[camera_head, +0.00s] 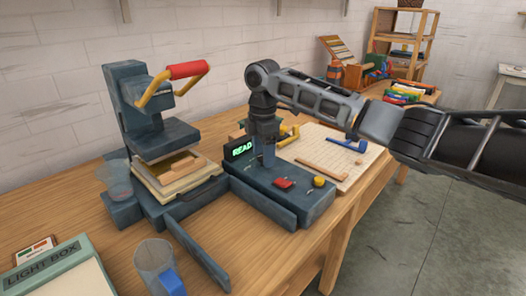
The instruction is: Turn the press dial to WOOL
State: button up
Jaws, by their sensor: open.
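The press (127,95) is a dark blue-grey machine with a red-handled yellow lever (187,70), standing at the left middle of the bench. To its right is a low control box (262,192) with a lit green display (242,149); I can read "READ" and the rest is covered by my arm. A red button (284,183) and a yellow knob (318,181) sit on the box's top. My gripper (264,162) is open and points down over the back of the box, just right of the display. No dial markings are readable, and the gripper hides what lies behind it.
A clear cup with a blue handle (158,268) and a light box (62,272) stand at the front left. A clear beaker (116,178) stands beside the press. A gridded mat (345,158) with tools lies right of the box. A wooden shelf (405,45) is at the back.

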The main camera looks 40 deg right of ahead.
jog(key=c, duration=1.1)
jog(key=shift+o, duration=0.2)
jog(key=shift+r+p, duration=0.15)
jog(key=shift+p, duration=0.4)
jog(key=m+p, duration=0.2)
jog(key=shift+a+r+p, duration=0.1)
jog(key=shift+p, duration=0.25)
jog(key=m+p, duration=0.6)
jog(key=p, duration=0.1)
jog(key=shift+m+p, duration=1.3)
jog(key=shift+m, duration=0.5)
jog(key=shift+f, duration=0.25)
